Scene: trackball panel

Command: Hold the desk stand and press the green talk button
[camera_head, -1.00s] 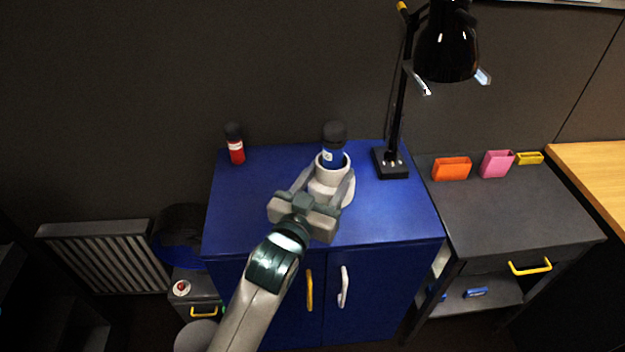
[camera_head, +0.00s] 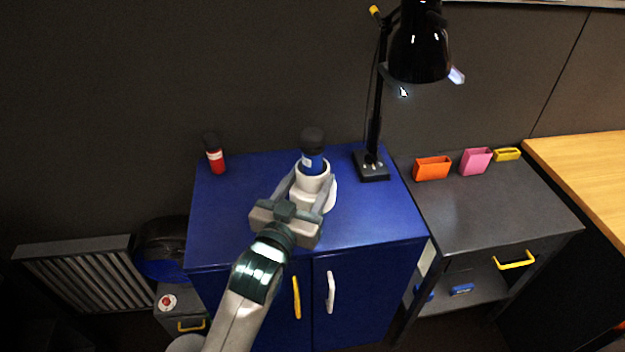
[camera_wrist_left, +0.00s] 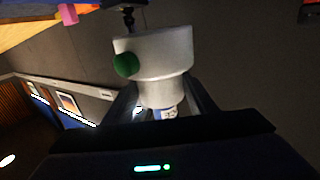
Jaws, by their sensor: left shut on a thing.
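The white desk stand (camera_head: 312,184) stands on the blue cabinet top, with a blue, black-capped microphone-like piece (camera_head: 312,160) upright in its cup. My left gripper (camera_head: 311,179) reaches in from the front, its fingers on both sides of the stand, shut on it. In the left wrist view the stand (camera_wrist_left: 165,60) is close and appears inverted, between my fingers (camera_wrist_left: 162,97). The round green talk button (camera_wrist_left: 126,65) shows on the stand's side there, clear of the fingers. In the head view the button is hidden. My right gripper is not in view.
A red bottle (camera_head: 215,155) stands at the cabinet's back left. A black desk lamp (camera_head: 373,165) stands right of the stand. A dark side table (camera_head: 480,210) holds orange, pink and yellow holders. The cabinet top (camera_head: 235,215) is clear left of the stand.

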